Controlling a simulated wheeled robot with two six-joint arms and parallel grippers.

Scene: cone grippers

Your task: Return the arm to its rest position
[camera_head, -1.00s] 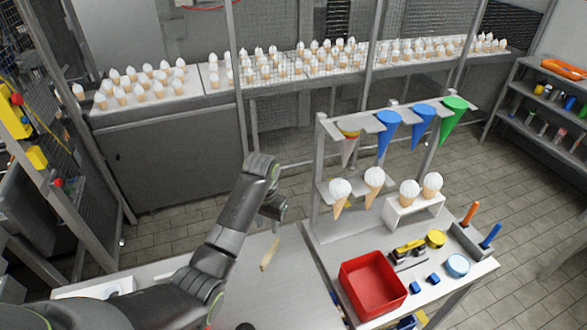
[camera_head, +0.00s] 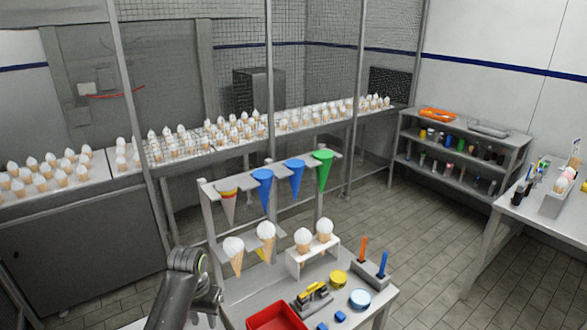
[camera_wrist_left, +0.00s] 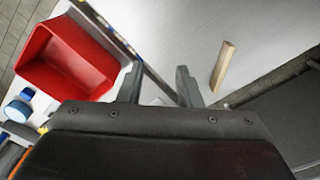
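My left arm (camera_head: 178,295) comes in at the bottom left of the head view, bent at a joint. Its gripper (camera_head: 208,300) hangs at the right side of that joint, left of the work table. In the left wrist view the two fingers (camera_wrist_left: 158,84) stand apart with nothing between them, so the gripper is open and empty. A light wooden block (camera_wrist_left: 222,66) lies on the white table surface (camera_wrist_left: 185,32), right of the fingers and apart from them. My right gripper is in neither view.
A red bin (camera_head: 275,318) stands right of the gripper and also shows in the left wrist view (camera_wrist_left: 68,58). A cone rack (camera_head: 215,205) rises behind it, holding coloured cones and ice cream cones. A shelf (camera_head: 460,150) stands far right. The floor (camera_head: 385,225) between is clear.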

